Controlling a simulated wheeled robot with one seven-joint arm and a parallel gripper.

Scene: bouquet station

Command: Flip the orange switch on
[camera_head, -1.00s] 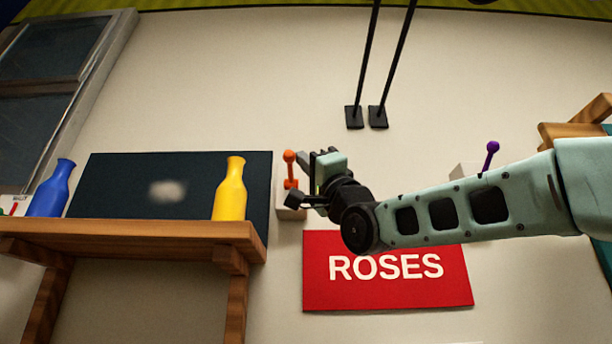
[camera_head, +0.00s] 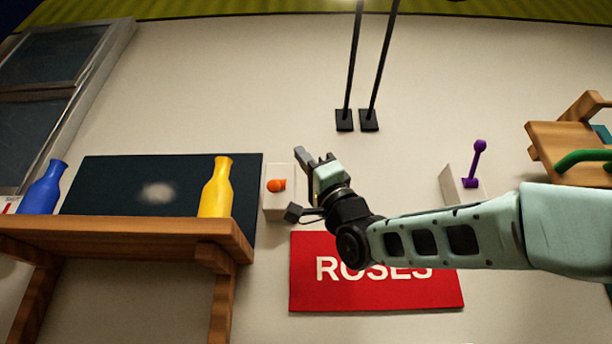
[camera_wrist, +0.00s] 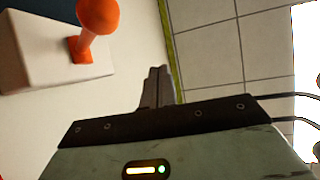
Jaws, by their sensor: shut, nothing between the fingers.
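The orange switch (camera_head: 276,185) sits on a pale box (camera_head: 279,206) on the wall, right of the dark board. In the head view its lever looks short, its ball facing out from the wall. In the wrist view the orange switch (camera_wrist: 98,18) fills the upper left, its ball end large and close, its stem running to the box (camera_wrist: 40,60). My gripper (camera_head: 305,158) is just right of the switch in the head view, and its fingers (camera_wrist: 159,78) are together and empty in the wrist view. I see a gap between fingers and lever in both views.
A purple switch (camera_head: 475,165) is on the wall to the right. A red ROSES sign (camera_head: 375,292) lies below my arm. A wooden shelf (camera_head: 120,232) holds a yellow bottle (camera_head: 216,190) and a blue bottle (camera_head: 44,188). Two black rods hang above.

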